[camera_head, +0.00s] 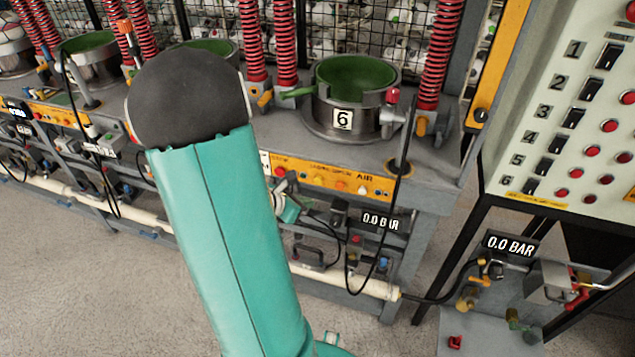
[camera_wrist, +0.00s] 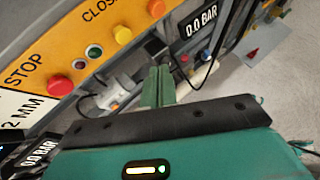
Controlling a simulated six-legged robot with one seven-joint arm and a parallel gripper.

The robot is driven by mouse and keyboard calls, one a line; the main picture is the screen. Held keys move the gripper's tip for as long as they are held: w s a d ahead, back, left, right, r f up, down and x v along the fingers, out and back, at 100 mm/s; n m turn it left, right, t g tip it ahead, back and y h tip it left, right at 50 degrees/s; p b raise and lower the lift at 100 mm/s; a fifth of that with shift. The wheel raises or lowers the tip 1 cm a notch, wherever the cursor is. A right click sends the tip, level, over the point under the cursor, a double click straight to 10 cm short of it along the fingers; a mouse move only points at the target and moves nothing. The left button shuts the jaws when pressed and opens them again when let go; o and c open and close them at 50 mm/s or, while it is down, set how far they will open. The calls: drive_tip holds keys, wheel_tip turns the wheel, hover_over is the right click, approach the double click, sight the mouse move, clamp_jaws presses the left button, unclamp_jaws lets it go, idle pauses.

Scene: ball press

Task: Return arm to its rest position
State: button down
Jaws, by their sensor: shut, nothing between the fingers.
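My gripper (camera_wrist: 158,85) shows in the wrist view with its two green fingers together and nothing between them. The fingers point toward an orange button panel (camera_wrist: 108,55) and the pipework under it, and I cannot tell the exact gap. In the head view my teal arm (camera_head: 225,240) with its dark round joint rises across the middle left. Part of my gripper end (camera_head: 288,208) seems to show behind the arm, low in front of the press bench; the fingertips are hidden there.
Press station 6 (camera_head: 342,120) holds a green-lined steel bowl between red springs. A switch cabinet (camera_head: 590,125) stands at the right. Gauges read 0.0 BAR (camera_head: 381,221). Black hoses (camera_head: 350,270) hang below the bench. A red button (camera_wrist: 60,87) is near STOP. The floor (camera_head: 90,290) in front is clear.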

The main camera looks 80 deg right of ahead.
idle(0.7)
drive_tip(key=w+a+r+m+t+y, duration=0.1)
drive_tip(key=w+a+r+m+t, duration=0.25)
drive_tip(key=w+a+r, duration=0.4)
drive_tip(key=w+a+r+m+t+y, duration=0.15)
drive_tip(key=w+a+r+m, duration=0.3)
drive_tip(key=w+a, duration=0.5)
drive_tip(key=a+r+m+t+y, duration=0.1)
drive_tip(key=a+r+t+y, duration=0.2)
drive_tip(key=a, duration=1.1)
drive_tip(key=a+r+m+t+y, duration=0.1)
drive_tip(key=a+r+t+y, duration=0.2)
drive_tip(key=a, duration=1)
wheel_tip(320, 180, up, 4)
drive_tip(key=shift+w+a+f+m+t, duration=0.15)
drive_tip(key=shift+w+a+m+t, duration=0.1)
drive_tip(key=shift+a+m+t, duration=0.2)
drive_tip(key=shift+w, duration=0.1)
